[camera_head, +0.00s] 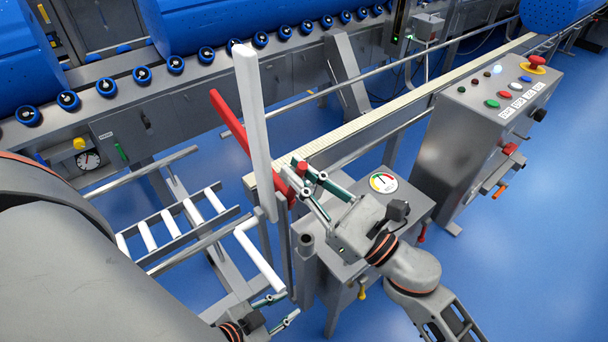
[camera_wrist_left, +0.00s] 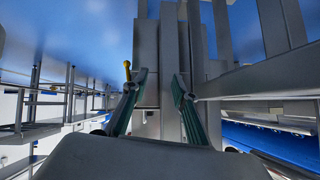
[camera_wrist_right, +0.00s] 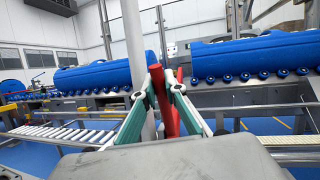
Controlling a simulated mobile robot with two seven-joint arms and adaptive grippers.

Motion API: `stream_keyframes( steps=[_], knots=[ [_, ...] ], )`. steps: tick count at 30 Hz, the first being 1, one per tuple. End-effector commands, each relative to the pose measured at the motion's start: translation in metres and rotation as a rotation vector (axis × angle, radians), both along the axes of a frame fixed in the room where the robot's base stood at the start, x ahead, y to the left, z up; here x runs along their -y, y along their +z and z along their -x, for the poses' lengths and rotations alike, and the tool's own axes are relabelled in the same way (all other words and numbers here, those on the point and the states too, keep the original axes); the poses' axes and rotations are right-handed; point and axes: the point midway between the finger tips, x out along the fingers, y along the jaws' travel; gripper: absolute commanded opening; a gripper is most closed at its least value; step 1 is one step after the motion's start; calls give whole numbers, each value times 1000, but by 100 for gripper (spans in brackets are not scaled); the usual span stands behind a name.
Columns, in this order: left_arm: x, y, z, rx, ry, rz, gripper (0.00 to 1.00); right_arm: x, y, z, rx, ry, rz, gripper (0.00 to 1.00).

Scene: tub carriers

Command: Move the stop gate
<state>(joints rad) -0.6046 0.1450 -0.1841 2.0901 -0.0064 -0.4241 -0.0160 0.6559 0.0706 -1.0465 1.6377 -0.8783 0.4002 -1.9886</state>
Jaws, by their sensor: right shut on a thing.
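A red bar (camera_head: 229,118) slants down behind a tall white upright post (camera_head: 252,120) at the end of the belt. It looks like part of the stop gate, but I cannot tell where the gate ends. My right gripper (camera_head: 301,177) is shut on the red bar near its lower end. The right wrist view shows the red bar (camera_wrist_right: 168,112) between the fingers, with the white post (camera_wrist_right: 133,45) beside them. My left gripper (camera_head: 287,304) is lower, open and empty, near the low end of a white angled bar (camera_head: 260,258). Grey posts (camera_wrist_left: 153,50) stand beyond its fingers.
A grey box with a round gauge (camera_head: 383,182) stands under my right gripper. A control cabinet (camera_head: 480,140) is at right. A narrow belt (camera_head: 350,130) runs behind. A roller frame (camera_head: 170,222) is at left. Blue tubs (camera_head: 225,20) lie on the far roller line. Blue floor is open at lower right.

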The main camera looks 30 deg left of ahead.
Motion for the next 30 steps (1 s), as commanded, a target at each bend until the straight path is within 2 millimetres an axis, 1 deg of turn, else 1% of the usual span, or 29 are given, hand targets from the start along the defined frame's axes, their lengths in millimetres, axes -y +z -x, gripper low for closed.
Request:
stream_keyframes(
  steps=[1, 5, 10, 15, 18, 24, 30],
  knots=[
    [5, -3, -4, 12, -11, 11, 28, 3, -18, 1, -16, 1, -25, 0],
    [14, -6, -5, 15, -25, 26, 28, 9, -21, 2, 1, 0, -82, 0],
    [22, -9, -6, 15, -37, 44, 28, 16, -23, 5, 26, -1, -149, 0],
    [43, 3, -15, 50, -33, 116, 28, 22, -22, 6, 50, -1, -202, 0],
    [52, 9, -20, 65, -29, 150, 28, 24, -22, 7, 64, -2, -225, 0],
    [61, 19, -25, 88, -24, 191, 28, 27, -20, 9, 81, -1, -252, 0],
    [64, 23, -28, 98, -22, 205, 28, 28, -17, 9, 91, 0, -261, 0]
  ],
)
